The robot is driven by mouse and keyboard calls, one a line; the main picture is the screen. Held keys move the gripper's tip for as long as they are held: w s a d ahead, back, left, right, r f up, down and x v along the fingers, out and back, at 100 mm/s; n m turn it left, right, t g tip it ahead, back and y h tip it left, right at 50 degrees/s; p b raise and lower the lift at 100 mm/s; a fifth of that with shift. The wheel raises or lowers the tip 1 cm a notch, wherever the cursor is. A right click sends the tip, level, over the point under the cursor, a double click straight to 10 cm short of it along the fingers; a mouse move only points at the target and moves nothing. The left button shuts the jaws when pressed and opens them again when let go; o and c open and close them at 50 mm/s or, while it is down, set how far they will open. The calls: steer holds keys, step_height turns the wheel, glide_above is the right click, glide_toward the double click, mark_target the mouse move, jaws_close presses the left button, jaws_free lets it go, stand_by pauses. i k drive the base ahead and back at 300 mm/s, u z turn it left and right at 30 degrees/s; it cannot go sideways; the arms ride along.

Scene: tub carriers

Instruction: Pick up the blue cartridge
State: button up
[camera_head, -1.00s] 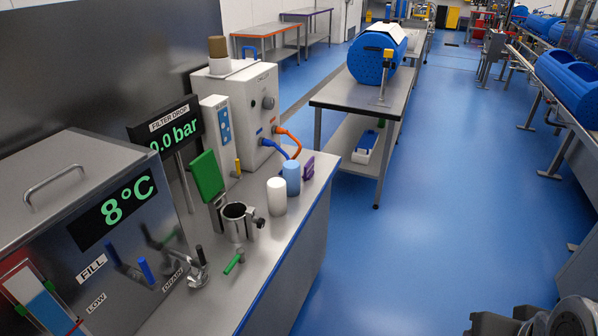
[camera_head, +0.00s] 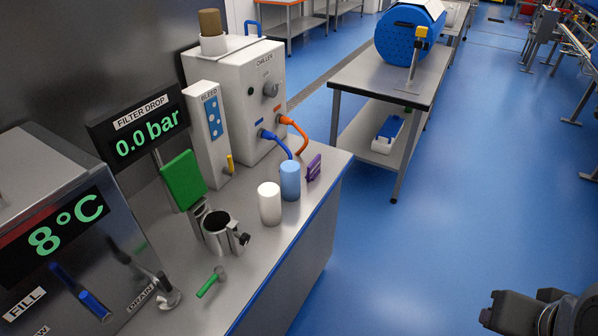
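The blue cartridge (camera_head: 290,181) is a light blue upright cylinder on the steel counter. It stands close behind and to the right of a white cylinder (camera_head: 269,204), near the counter's right edge. A small purple bracket-like piece (camera_head: 314,167) is just beyond it. A dark blocky part of my arm, which looks like my gripper (camera_head: 515,311), shows at the lower right corner over the floor. It is well away from the cartridge. Its fingers cannot be made out clearly.
A chiller (camera_head: 243,98) with blue and orange hoses stands behind the cartridge. A steel table (camera_head: 372,82) stands beyond.

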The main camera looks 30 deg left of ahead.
mark_target(290, 170)
steer(key=i, duration=2.8)
steer(key=u, duration=2.35)
